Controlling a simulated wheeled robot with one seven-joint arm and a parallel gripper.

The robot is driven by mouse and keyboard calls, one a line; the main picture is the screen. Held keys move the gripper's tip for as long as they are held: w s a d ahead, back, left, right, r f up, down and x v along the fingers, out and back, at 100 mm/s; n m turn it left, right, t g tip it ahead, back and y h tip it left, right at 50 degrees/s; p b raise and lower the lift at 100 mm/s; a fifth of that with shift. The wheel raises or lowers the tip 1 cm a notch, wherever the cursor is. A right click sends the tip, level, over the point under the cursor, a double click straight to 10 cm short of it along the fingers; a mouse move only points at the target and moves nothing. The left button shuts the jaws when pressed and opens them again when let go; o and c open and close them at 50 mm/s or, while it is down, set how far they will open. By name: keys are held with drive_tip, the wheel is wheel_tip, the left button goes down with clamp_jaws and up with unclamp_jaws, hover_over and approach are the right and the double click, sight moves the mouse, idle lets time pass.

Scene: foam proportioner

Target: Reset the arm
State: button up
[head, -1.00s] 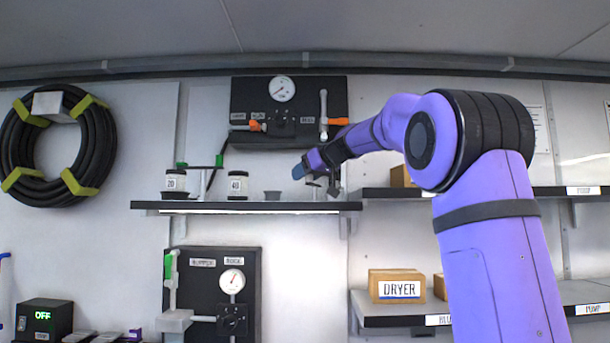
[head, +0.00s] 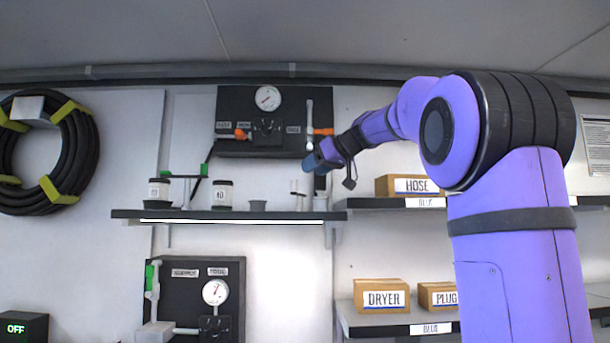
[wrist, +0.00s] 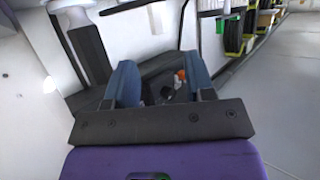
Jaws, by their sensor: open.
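My purple arm rises on the right of the head view and reaches left. My gripper (head: 313,163) is in front of the wall above the right end of the upper shelf (head: 240,215). In the wrist view my gripper (wrist: 162,84) shows two blue fingers apart, with nothing held between them. Beyond them a dark panel with an orange handle (wrist: 181,75) shows. In the head view the upper dark panel (head: 232,147) with a round gauge (head: 267,98) is just left of my gripper.
Labelled jars (head: 222,194) and a small grey cup (head: 257,205) stand on the upper shelf. Boxes marked HOSE (head: 396,187), DRYER (head: 366,299) and PLUG (head: 428,301) sit on the right shelves. A lower gauge panel (head: 240,268) and a hose coil (head: 70,150) are on the wall.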

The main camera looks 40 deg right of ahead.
drive_tip(key=shift+s+d+r, duration=0.1)
drive_tip(key=shift+s+r, duration=0.05)
drive_tip(key=shift+s, duration=0.25)
drive_tip(key=s+a+f+m+g, duration=0.2)
drive_tip(key=s+a+f+g, duration=0.3)
drive_tip(key=s+a+f, duration=1)
drive_tip(key=s+a+f+g+h, duration=0.1)
drive_tip(key=s+a+f, duration=0.1)
drive_tip(key=s+f, duration=0.6)
drive_tip(key=s+a+f+g+h, duration=0.1)
drive_tip(key=s+a+f+h, duration=0.1)
drive_tip(key=s+f, duration=0.6)
wheel_tip(320, 180, down, 6)
drive_tip(key=shift+a+r+m+g, duration=0.2)
drive_tip(key=shift+a+m+g, duration=0.2)
drive_tip(key=shift+a, duration=0.25)
